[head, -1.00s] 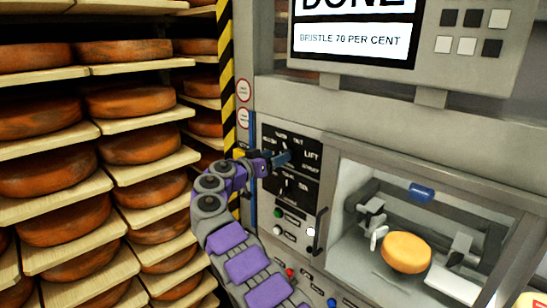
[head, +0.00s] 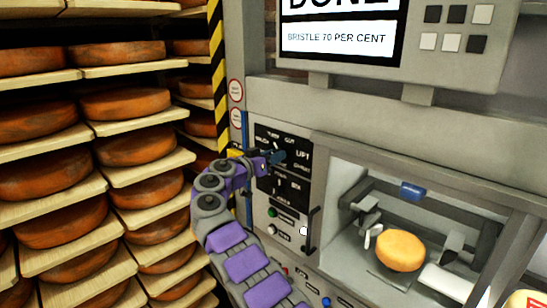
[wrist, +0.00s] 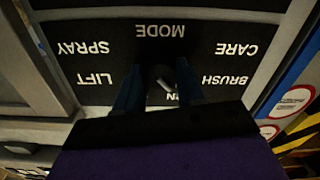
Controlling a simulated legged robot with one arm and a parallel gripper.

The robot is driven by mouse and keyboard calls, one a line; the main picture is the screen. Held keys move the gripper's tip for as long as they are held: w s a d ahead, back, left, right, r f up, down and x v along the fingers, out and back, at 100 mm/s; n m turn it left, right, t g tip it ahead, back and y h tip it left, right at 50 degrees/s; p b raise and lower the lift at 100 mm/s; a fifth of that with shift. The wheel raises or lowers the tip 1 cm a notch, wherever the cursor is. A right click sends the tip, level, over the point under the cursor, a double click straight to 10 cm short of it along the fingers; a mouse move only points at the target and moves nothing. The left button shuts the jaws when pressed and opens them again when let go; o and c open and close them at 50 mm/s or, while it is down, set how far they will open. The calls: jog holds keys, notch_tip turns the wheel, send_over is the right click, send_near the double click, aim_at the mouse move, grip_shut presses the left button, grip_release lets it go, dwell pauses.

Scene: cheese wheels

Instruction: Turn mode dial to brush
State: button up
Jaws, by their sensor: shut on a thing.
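The mode dial (wrist: 162,78) is a dark knob on a black panel (wrist: 265,33). In the wrist view it sits between the two fingers of my gripper (wrist: 160,88), which is shut on it. The panel reads upside down there, with MODE, CARE, BRUSH (wrist: 225,80), LIFT (wrist: 95,79) and SPRAY around the dial, and a partly covered word below it. A small pale mark shows between the fingers, but I cannot tell which word it points at. In the head view my gripper (head: 275,157) meets the panel's upper part and hides the dial.
A display (head: 340,38) reads DONE and BRISTLE 70 PER CENT. Right of the panel are a handle (head: 312,232) and a chamber holding a cheese wheel (head: 400,250). Loaded cheese shelves (head: 135,72) stand close on the left, beyond a striped post (head: 218,90).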

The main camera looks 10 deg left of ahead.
jog(key=shift+a+f, duration=0.1)
jog(key=shift+n, duration=0.3)
jog(key=shift+f+n+p, duration=0.1)
jog(key=shift+n+p, duration=3.15)
jog(key=shift+n, duration=0.95)
jog(key=shift+f, duration=0.1)
jog(key=o, duration=1)
jog(key=shift+w+a, duration=0.15)
jog(key=shift+a, duration=0.05)
